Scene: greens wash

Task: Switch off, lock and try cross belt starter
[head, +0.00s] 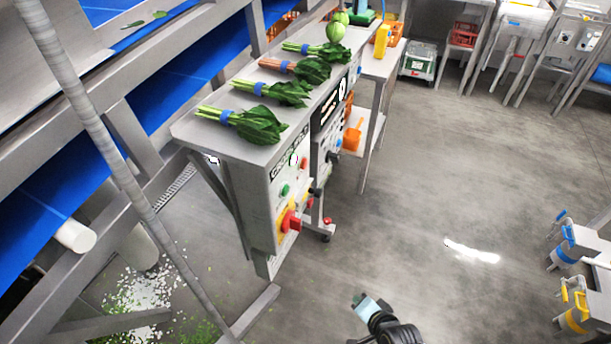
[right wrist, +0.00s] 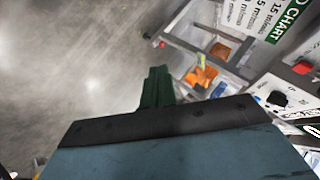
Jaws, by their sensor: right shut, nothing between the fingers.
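The cross belt starter (head: 279,196) is the nearer grey box on the stand. Its label is only partly readable. Its front has a green button and a red switch handle (head: 290,222) on a yellow plate; the handle's exact position is hard to tell. My right gripper (head: 361,301) is shut and empty over the floor, to the right of and below the starter, apart from it. In the right wrist view its closed fingers (right wrist: 157,88) point at the floor beside the stand. No padlock can be made out clearly. My left gripper is not in view.
A second control box (head: 328,140) stands just behind the starter. Bunches of greens (head: 245,123) lie along the top. A blue conveyor belt (head: 190,75) runs at left. An orange scoop (head: 353,136) hangs beyond.

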